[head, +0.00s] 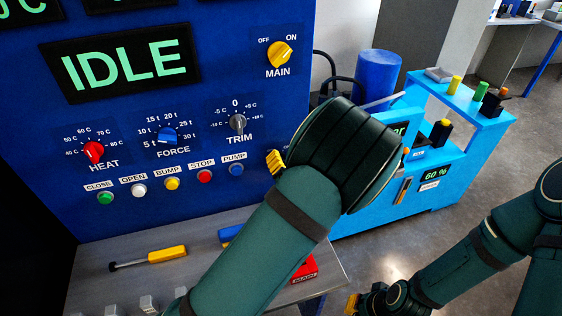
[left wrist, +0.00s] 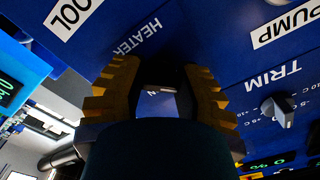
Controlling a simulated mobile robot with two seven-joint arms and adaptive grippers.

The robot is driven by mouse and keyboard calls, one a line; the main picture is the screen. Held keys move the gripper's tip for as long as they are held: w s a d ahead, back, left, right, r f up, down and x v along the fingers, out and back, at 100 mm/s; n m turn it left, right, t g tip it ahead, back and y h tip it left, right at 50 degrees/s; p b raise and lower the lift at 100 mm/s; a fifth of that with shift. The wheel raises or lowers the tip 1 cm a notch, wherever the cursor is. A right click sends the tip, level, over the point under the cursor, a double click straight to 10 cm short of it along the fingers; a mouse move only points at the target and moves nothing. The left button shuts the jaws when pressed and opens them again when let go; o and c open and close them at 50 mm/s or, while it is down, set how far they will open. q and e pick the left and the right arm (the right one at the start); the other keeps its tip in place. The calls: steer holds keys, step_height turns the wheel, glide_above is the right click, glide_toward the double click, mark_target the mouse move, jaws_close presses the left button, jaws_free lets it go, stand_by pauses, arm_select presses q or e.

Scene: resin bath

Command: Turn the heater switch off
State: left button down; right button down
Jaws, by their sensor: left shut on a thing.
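The heater switch (left wrist: 160,88) is a small handle on the blue panel below the HEATER label, seen upside down in the left wrist view. Part of a white mark shows beside it, but its setting cannot be read for sure. My left gripper (left wrist: 163,95) has its yellow ridged fingers on both sides of the switch and is shut on it. In the head view my left arm hides the switch, and only a yellow finger of the left gripper (head: 275,161) shows against the panel. My right gripper (head: 354,303) is low at the bottom, mostly hidden, away from the panel.
The panel also bears the HEAT knob (head: 93,152), FORCE knob (head: 167,136), TRIM knob (head: 237,122), MAIN switch (head: 279,54) and a row of buttons (head: 171,184). A yellow-handled tool (head: 166,254) lies on the grey bench (head: 215,275) below. A light blue machine (head: 455,165) stands right.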

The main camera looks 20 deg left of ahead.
arm_select(q)
steer(key=c, duration=0.6)
jaws_free()
steer(key=shift+a, duration=0.1)
steer(key=v, duration=1.2)
